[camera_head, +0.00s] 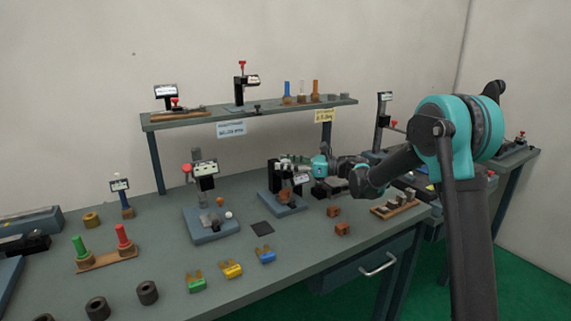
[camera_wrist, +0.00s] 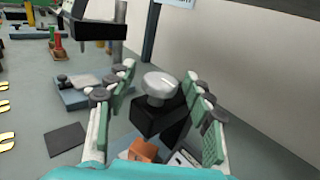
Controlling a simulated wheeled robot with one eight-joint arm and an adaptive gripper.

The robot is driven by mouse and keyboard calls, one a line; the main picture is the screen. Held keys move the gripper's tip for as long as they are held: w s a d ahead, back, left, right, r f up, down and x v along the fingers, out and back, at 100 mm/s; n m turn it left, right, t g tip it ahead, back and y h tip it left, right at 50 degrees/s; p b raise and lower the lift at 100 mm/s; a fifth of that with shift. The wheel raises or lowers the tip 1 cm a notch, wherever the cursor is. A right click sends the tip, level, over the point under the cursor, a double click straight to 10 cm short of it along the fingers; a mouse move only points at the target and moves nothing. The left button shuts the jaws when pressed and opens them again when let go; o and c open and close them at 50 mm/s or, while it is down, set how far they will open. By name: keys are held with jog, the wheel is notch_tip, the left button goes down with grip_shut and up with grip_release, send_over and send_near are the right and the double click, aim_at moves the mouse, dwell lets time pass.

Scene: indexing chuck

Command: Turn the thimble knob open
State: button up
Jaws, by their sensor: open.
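The thimble knob (camera_wrist: 160,84) is a silver, round cap on top of a black block (camera_wrist: 158,119) in the wrist view. My gripper (camera_wrist: 158,77) is open, with its green-padded fingers spread on the left and right of the knob. A gap shows on each side, so the fingers look apart from it. In the head view my gripper (camera_head: 300,161) is at the black device on a blue-grey base (camera_head: 283,204). There the knob is small and partly hidden by the fingers. An orange-brown block (camera_wrist: 143,150) shows below the black block in the wrist view.
A stand with a display (camera_head: 206,168) is left of the device. A dark square pad (camera_head: 262,228) lies in front, with green, yellow and blue clips nearby. Brown cubes (camera_head: 342,229) lie to the right. A raised shelf (camera_head: 245,116) runs behind.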

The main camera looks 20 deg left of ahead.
jog(key=w+d, duration=0.1)
jog(key=d, duration=1.1)
